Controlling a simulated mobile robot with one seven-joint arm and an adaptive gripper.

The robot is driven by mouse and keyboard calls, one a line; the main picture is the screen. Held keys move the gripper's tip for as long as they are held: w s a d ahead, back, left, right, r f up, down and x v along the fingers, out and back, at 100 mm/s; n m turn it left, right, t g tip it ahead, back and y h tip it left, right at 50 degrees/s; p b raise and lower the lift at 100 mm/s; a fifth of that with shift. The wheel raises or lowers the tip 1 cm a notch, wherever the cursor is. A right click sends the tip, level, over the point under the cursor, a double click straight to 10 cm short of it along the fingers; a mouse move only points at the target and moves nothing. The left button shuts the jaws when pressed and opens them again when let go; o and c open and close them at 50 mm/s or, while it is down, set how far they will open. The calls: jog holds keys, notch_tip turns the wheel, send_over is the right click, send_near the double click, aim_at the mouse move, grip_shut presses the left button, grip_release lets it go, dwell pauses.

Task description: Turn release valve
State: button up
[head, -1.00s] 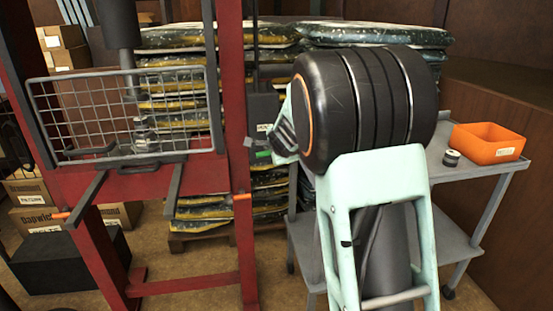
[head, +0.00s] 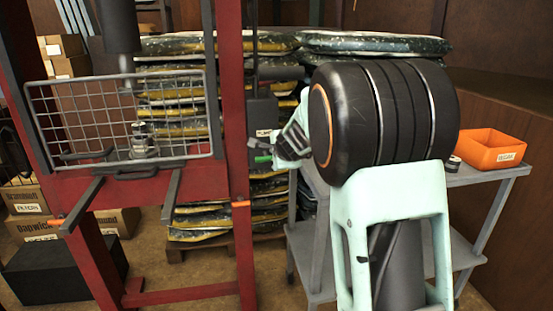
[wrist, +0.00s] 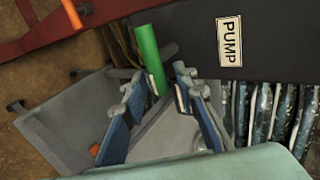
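A dark pump box (head: 263,112), labelled PUMP in the wrist view (wrist: 275,40), is beside the red press frame's right post. A green handle (head: 262,159) is low on the box, and in the wrist view it is a green rod (wrist: 149,52). I take it as the release valve's handle. My gripper (head: 281,150) is just right of it in the head view. In the wrist view my gripper (wrist: 160,82) is open, its blue-padded fingers apart. The rod's near end shows at the gap, close to the left fingertip. I cannot tell whether they touch.
The red press frame (head: 238,100) with its wire guard (head: 100,120) stands at left. A grey cart (head: 465,178) with an orange bin (head: 490,150) is at right, behind my arm. Stacked bags (head: 190,222) on a pallet are behind the pump.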

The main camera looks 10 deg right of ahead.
jog(key=shift+s+r, duration=0.1)
jog(key=v, duration=1.1)
jog(key=shift+s+r, duration=0.2)
jog(key=shift+s, duration=0.15)
jog(key=shift+d, duration=0.15)
dwell(0.3)
